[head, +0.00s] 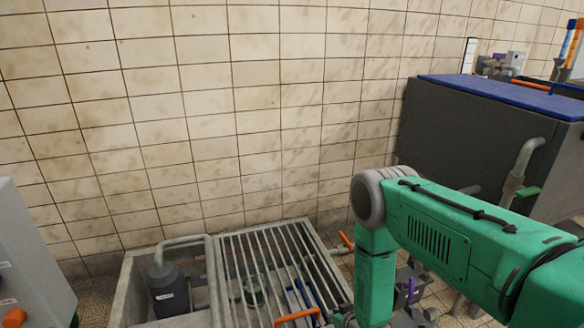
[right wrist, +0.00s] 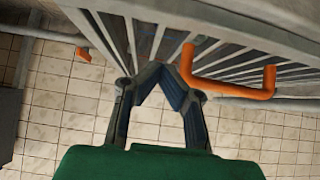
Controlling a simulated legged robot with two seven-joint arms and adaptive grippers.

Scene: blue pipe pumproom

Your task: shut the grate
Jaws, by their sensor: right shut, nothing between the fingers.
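The grate (head: 268,240), a frame of grey metal bars, is at the bottom middle of the head view, over the right part of a concrete pit. I cannot tell its exact tilt. Its orange handle (head: 298,316) is at the near end, at the picture's bottom edge. In the right wrist view the grate (right wrist: 145,40) spans the top, with the orange handle (right wrist: 235,88) right of the fingertips. My right gripper (right wrist: 163,74) is shut and empty, its tips close to the bars beside the handle. Contact is unclear. My left gripper is not in view.
A dark grey pump (head: 169,292) with a pipe stands in the pit's open left part. A grey cabinet (head: 30,260) is at the left. A dark tank with a blue top (head: 500,97) stands at the right. A tiled wall (head: 250,110) closes the back.

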